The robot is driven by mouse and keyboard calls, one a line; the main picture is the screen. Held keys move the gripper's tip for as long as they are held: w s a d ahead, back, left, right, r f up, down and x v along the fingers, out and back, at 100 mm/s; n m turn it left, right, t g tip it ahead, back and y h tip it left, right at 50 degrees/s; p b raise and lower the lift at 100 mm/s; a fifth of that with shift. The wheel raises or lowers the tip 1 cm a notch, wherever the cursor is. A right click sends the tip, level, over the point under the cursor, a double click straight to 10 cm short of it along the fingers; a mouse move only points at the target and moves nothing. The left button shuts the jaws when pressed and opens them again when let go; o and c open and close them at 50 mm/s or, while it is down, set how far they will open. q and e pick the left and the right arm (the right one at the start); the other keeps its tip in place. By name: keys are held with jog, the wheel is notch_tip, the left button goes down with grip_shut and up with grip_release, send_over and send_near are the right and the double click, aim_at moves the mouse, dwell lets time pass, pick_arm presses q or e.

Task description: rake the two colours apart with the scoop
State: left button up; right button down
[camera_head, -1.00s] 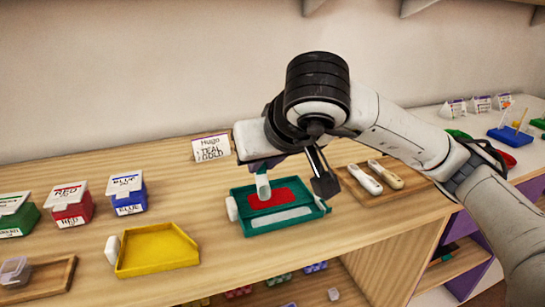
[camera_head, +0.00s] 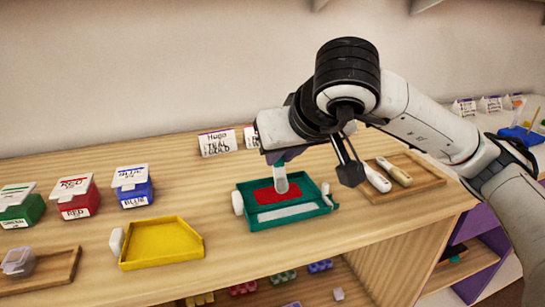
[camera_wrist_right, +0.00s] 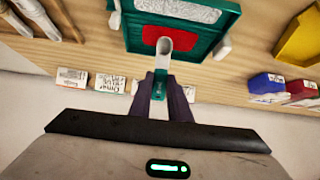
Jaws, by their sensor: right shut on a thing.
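A teal tray (camera_head: 262,226) on the wooden counter holds a patch of red beads (camera_head: 264,198) and, nearer its front, a strip of whitish beads (camera_head: 288,212). Both also show in the right wrist view, the red (camera_wrist_right: 150,35) nearer the gripper and the whitish (camera_wrist_right: 180,11) beyond. My right gripper (camera_wrist_right: 162,88) is shut on the handle of a pale scoop (camera_wrist_right: 163,42). In the head view the scoop (camera_head: 280,180) points down at the red beads; I cannot tell whether it touches them. My left gripper is not in view.
A yellow tray (camera_head: 160,262) lies left of the teal one. Green, red and blue labelled boxes (camera_head: 132,188) stand further left. A wooden tray (camera_head: 425,180) with two scoop-like tools lies to the right. Small name cards (camera_head: 217,143) stand behind. Bare counter lies between these.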

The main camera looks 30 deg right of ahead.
jog(key=shift+s+d+b, duration=0.15)
jog(key=shift+d+b, duration=0.05)
jog(key=shift+d, duration=0.45)
jog(key=shift+s+d+b, duration=0.15)
jog(key=shift+d+b, duration=0.05)
jog(key=shift+d, duration=0.45)
jog(key=shift+d+r, duration=0.1)
jog(key=shift+d, duration=0.05)
jog(key=shift+r+p, duration=2)
jog(key=shift+r, duration=0.4)
